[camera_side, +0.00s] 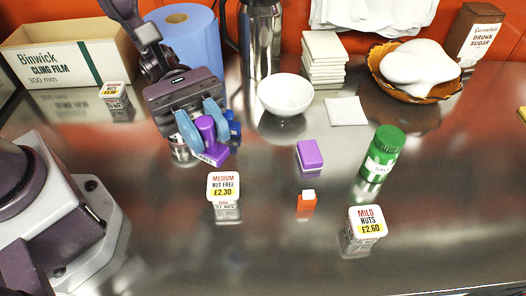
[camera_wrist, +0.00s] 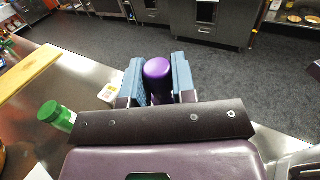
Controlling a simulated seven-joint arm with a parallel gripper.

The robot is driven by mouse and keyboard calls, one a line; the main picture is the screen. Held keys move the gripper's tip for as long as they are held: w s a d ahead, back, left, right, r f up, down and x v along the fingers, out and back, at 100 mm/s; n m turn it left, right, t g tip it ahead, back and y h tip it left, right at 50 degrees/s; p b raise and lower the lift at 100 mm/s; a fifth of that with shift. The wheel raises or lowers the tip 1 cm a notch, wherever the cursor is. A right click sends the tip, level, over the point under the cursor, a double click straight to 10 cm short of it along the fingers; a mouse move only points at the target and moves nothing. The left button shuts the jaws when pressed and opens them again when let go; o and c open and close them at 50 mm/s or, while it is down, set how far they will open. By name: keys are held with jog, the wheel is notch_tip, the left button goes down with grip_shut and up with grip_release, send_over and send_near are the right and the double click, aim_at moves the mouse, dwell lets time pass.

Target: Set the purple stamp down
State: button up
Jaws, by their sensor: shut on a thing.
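The purple stamp (camera_side: 212,155) has a rounded handle and a flat block base with a pale label on its edge. My gripper (camera_side: 203,125) is shut on its handle, one light blue finger on each side. The stamp looks tilted in the side view, and I cannot tell whether its base touches the counter. In the wrist view the round purple handle top of the stamp (camera_wrist: 158,70) sits between the blue fingers of my gripper (camera_wrist: 158,85); its base is hidden there.
A purple pad (camera_side: 310,154), an orange and white piece (camera_side: 307,200) and a green shaker (camera_side: 380,154) stand to the right on the steel counter (camera_side: 290,250). Label-topped tubs stand at front, one "Medium" (camera_side: 224,186), one "Mild" (camera_side: 367,222). A white bowl (camera_side: 285,93) is behind.

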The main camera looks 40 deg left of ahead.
jog(key=s+a+f+m+g+y, duration=0.1)
jog(key=s+f+m+g+y, duration=0.2)
jog(key=s+m+g+y, duration=0.25)
jog(key=s+a+f+m+g+y, duration=0.2)
jog(key=s+f+m+g+y, duration=0.1)
jog(key=s+m+g+y, duration=0.3)
jog(key=a+f+m+t+y, duration=0.25)
jog(key=a+m+y, duration=0.85)
jog(key=y, duration=0.7)
jog(key=w+d+r+m+t+y, duration=0.2)
jog(key=w+m+t, duration=0.55)
jog(key=t, duration=0.25)
jog(key=w+d+r+m+t+y, duration=0.1)
jog(key=w+m+t+y, duration=0.2)
jog(key=w+m+t, duration=0.65)
jog(key=shift+n+t+h, duration=0.35)
jog(key=shift+t+h, duration=0.1)
jog(key=shift+t, duration=0.4)
jog(key=shift+w+d+f, duration=0.9)
jog(key=shift+w+f, duration=0.85)
jog(key=shift+f, duration=0.4)
jog(key=shift+w+d+f, duration=0.95)
jog(key=shift+w+f, duration=0.8)
jog(key=shift+f, duration=0.35)
jog(key=shift+w+d+f, duration=0.9)
jog(key=shift+w+f, duration=0.85)
jog(key=shift+f, duration=0.4)
